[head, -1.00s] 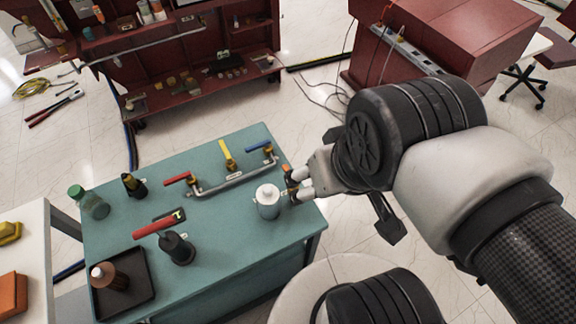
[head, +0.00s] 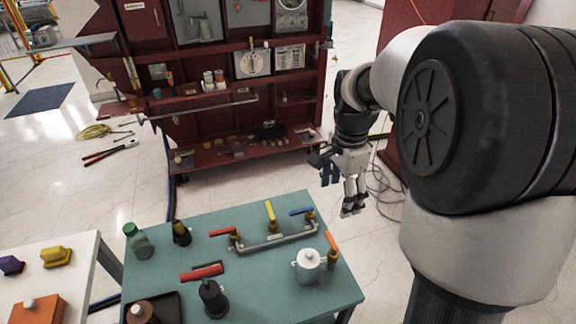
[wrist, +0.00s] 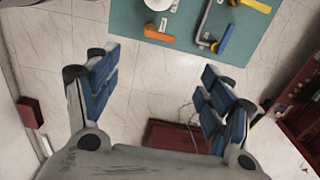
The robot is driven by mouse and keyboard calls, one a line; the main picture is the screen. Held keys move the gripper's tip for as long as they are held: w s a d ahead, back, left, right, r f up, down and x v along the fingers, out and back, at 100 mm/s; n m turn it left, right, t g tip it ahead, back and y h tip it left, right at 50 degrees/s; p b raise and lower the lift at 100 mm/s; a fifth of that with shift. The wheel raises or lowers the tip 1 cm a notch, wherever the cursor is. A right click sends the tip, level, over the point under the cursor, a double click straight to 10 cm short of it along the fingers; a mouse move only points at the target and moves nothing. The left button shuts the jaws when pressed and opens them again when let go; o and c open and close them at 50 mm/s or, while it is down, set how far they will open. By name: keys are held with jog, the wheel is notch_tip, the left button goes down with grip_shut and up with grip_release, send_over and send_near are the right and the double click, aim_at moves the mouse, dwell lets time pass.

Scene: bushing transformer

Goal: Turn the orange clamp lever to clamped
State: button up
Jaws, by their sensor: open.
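The orange clamp lever (head: 332,241) stands on a brass-coloured fitting (head: 333,258) near the right edge of the teal table (head: 240,215). Its handle slants up and to the left in the head view. In the wrist view the lever (wrist: 159,35) lies near the table's edge, beyond the fingertips. My gripper (head: 350,211) is past the table's far right corner, apart from the lever and over the floor. Its blue-padded fingers (wrist: 160,70) are spread wide with nothing between them.
A white lidded pot (head: 308,266) stands just left of the lever. A pipe (head: 275,240) with red, yellow (head: 269,210) and blue (head: 300,211) valve handles lies to its left. A dark red shelf unit (head: 230,100) stands behind. Open floor separates it from the table.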

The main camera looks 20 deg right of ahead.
aim_at(332, 240)
notch_tip(332, 240, down, 18)
jog(key=b, duration=0.5)
jog(key=shift+d+r, duration=0.1)
jog(key=c, duration=1.1)
jog(key=shift+o, duration=0.2)
